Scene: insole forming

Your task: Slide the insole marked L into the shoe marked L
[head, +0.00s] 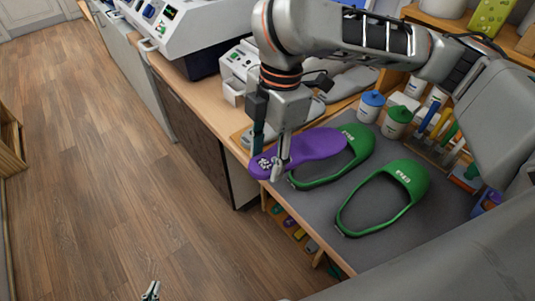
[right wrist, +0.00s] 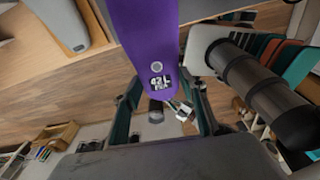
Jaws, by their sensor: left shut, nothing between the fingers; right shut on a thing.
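A purple insole (head: 315,146) is in my right gripper (head: 270,163), which is shut on its end with the white label. A second green shoe (head: 414,178) lies to the right, empty. Both shoes have small white marks too small to read. My left gripper (head: 151,291) is shut and empty at the bottom edge, over the floor.
The grey mat (head: 375,245) has bare room in front of the shoes. Blue-lidded (head: 371,106) and green-lidded (head: 396,123) jars and a rack of tools stand behind them. Grey forms (head: 350,82) and a white machine (head: 238,66) stand to the left along the bench.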

